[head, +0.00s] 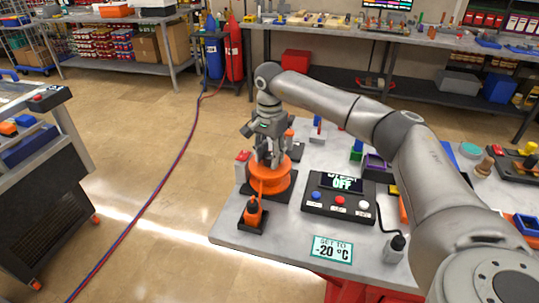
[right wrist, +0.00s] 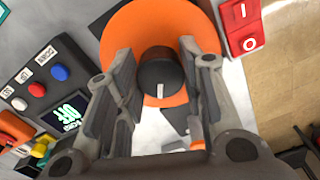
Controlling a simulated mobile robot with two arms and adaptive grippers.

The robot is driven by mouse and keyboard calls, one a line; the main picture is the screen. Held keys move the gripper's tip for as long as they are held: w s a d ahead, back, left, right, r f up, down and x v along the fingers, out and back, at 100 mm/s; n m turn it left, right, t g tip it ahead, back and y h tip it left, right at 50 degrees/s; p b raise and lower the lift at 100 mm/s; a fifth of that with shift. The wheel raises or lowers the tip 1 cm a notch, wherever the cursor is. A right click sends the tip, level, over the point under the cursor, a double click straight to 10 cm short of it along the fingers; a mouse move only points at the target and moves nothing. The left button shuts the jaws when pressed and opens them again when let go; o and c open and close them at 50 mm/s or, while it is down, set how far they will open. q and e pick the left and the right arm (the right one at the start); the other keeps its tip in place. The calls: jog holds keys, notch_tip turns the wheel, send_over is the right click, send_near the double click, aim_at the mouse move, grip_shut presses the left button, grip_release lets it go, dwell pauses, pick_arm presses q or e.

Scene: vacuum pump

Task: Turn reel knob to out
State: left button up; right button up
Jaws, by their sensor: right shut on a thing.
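The orange reel (head: 277,182) stands near the left edge of the grey table. Its round face (right wrist: 118,45) fills the upper middle of the right wrist view. The reel knob (right wrist: 162,75) is dark and round with a white pointer line, which points toward the bottom of that view. My right gripper (head: 268,160) is over the reel from above, with one finger on each side of the knob; in the right wrist view (right wrist: 165,85) it is shut on the knob. No "out" mark is readable. My left gripper is not in view.
A control box (head: 340,195) with a display reading OFF and several buttons stands right of the reel. A red switch box (right wrist: 241,28) sits beside the reel. A card (head: 332,250) reads -20 °C.

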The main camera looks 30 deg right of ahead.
aim_at(270, 155)
jog(key=n, duration=0.6)
jog(key=shift+r, duration=0.2)
jog(key=shift+w, duration=0.1)
dwell(0.4)
jog(key=o, duration=1)
jog(key=shift+f, duration=0.1)
jog(key=shift+o, duration=0.2)
jog(key=shift+r, duration=0.2)
notch_tip(270, 155, up, 12)
jog(key=shift+f, duration=0.2)
